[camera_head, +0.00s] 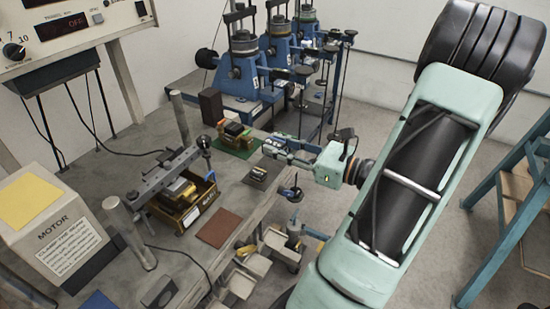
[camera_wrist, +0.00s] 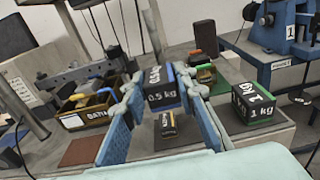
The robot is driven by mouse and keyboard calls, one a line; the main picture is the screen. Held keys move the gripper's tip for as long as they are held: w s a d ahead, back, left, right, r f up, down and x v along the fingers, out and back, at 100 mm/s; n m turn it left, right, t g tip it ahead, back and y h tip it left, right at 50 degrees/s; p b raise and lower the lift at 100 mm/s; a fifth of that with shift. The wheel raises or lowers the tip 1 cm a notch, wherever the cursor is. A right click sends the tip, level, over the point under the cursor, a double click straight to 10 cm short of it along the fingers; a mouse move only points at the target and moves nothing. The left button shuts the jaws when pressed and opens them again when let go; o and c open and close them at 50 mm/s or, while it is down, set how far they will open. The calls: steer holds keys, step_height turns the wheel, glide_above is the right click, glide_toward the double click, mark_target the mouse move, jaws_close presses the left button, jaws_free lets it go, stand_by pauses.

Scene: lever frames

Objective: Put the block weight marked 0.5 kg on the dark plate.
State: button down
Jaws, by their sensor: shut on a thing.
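My gripper (camera_wrist: 166,100) is shut on the block weight marked 0.5 kg (camera_wrist: 162,97), a dark blue-black block with white lettering, between its two blue fingers. In the head view my gripper (camera_head: 283,151) is at the bench's right side, and the held block is hard to make out there. The dark plate (camera_wrist: 190,131) lies on the bench, seen below and beyond the held block. It also shows in the head view (camera_head: 251,182), left of and below my gripper. A small yellow and black battery-like item (camera_wrist: 169,125) lies on it. The block appears raised above the bench.
A black block marked 1 kg (camera_wrist: 263,112) stands to the right. A brown-red plate (camera_head: 219,228) lies nearer, beside a labelled wooden box (camera_head: 190,210). A green plate (camera_head: 234,149) at the back carries several blocks. Blue lever machines (camera_head: 243,75) stand behind.

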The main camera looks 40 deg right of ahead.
glide_above(276, 166)
step_height(276, 166, down, 6)
steer(key=shift+a+f, duration=0.1)
steer(key=shift+f, duration=1.75)
steer(key=shift+f, duration=0.1)
steer(key=c, duration=2)
jaws_free()
steer(key=shift+f, duration=0.2)
steer(key=o, duration=0.4)
steer(key=shift+r, duration=0.1)
steer(key=shift+r, duration=0.2)
steer(key=b+v, duration=0.1)
steer(key=v, duration=1.1)
